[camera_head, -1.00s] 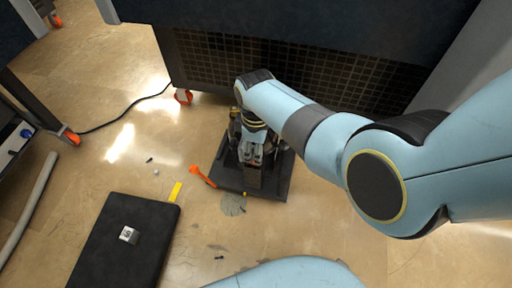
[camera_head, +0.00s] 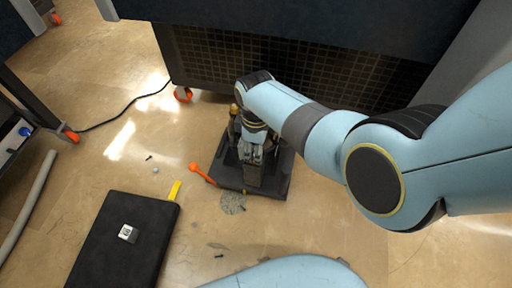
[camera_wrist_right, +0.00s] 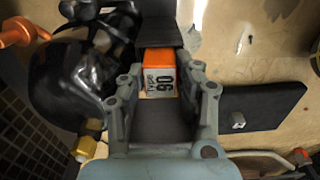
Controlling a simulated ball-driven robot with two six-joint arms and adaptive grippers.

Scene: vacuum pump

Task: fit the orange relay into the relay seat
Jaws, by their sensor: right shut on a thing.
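The orange relay (camera_wrist_right: 158,60), a block with a white label reading "type 90", sits between the fingers of my right gripper (camera_wrist_right: 166,82) in the right wrist view. The gripper is shut on it. In the head view my right gripper (camera_head: 254,152) points down over the vacuum pump's dark base (camera_head: 272,186), and the relay cannot be made out there. In the right wrist view a dark block (camera_wrist_right: 160,33) lies just beyond the relay; whether they touch is unclear. I cannot make out the relay seat. My left gripper is not in view.
The pump's black rounded body (camera_wrist_right: 72,85) is close beside the gripper, with a brass fitting (camera_wrist_right: 88,128) and an orange handle (camera_head: 199,173). A black mat (camera_head: 105,243) with a small grey cube (camera_head: 128,233) lies left. A cabinet stands behind; floor in front is mostly clear.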

